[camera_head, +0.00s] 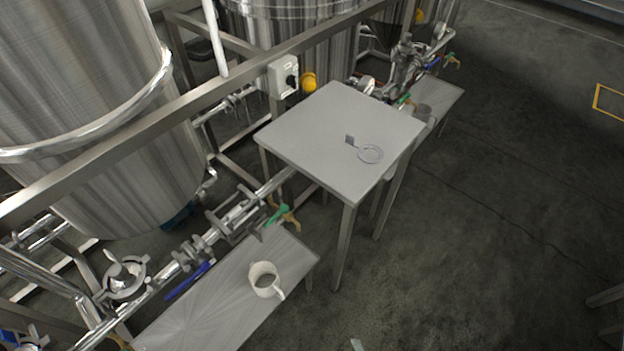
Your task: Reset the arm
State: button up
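My gripper and arm do not show in the head view, so I cannot see the arm's pose or whether the gripper holds anything. A white mug (265,279) stands upright on the low metal bench (215,316) at the lower middle, with its handle toward the lower right. A small ring-shaped item with a dark tab (370,154) lies on the square grey table (310,128) in the middle.
Large steel tanks (85,110) stand at the left and back behind a metal frame rail. Pipes with valves and a green handle (278,214) run beside the low bench. A grey cup-like item (423,112) stands on a farther bench. Dark floor (480,240) at right is mostly clear.

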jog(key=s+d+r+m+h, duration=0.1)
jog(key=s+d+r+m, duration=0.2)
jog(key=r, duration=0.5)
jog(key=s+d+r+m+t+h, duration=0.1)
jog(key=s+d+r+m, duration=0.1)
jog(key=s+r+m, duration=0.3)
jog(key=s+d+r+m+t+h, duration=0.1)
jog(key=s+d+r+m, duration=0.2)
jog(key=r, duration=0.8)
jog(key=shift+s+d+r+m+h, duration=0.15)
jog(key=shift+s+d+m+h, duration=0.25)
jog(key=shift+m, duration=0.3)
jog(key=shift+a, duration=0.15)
